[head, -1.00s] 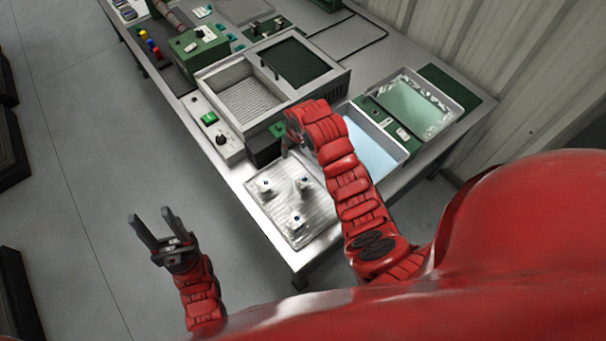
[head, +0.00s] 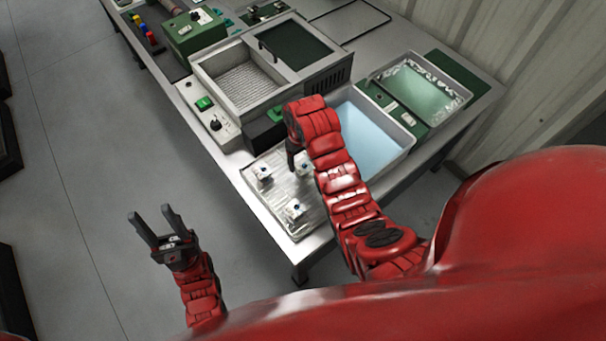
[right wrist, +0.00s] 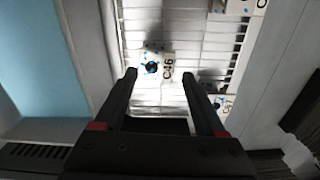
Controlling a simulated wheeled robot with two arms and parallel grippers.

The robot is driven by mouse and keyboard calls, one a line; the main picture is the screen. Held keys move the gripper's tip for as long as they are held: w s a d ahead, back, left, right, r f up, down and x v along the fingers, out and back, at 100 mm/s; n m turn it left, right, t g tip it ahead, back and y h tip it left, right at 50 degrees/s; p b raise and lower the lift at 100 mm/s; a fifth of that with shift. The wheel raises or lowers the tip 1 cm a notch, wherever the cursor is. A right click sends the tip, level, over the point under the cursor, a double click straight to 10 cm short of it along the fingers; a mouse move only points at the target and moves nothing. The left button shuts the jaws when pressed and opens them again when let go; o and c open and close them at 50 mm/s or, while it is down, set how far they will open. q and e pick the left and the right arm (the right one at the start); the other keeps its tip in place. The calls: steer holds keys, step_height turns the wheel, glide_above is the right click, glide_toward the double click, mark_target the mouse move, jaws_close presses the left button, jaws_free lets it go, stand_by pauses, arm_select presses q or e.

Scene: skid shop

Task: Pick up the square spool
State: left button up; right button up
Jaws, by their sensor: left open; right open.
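Several small white pieces with blue and black marks stand on a ribbed tray (head: 283,222) at the table's near end; I cannot tell which is the square spool. One white piece (head: 303,170) is right by my right gripper (head: 291,158), partly hidden by it. In the right wrist view a white piece labelled C46 (right wrist: 153,67) lies just beyond and between the open fingertips (right wrist: 159,74), with nothing gripped. Other white pieces are at the left (head: 263,175) and front (head: 294,210) of the tray. My left gripper (head: 151,214) is open and empty, off the table over the floor.
A grey machine with a ribbed basin (head: 240,78) stands behind the tray, with a control panel (head: 208,108) at its left. A bin with a light blue inside (head: 368,135) and a green-lined bin (head: 425,90) stand to the right.

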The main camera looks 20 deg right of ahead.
mark_target(303, 167)
steer(key=shift+f+p, duration=0.3)
steer(key=shift+p, duration=0.3)
steer(key=f, duration=0.1)
steer(key=f+p, duration=0.1)
steer(key=p, duration=0.1)
steer(key=shift+d+f, duration=0.25)
steer(key=shift+f, duration=1.05)
jaws_close()
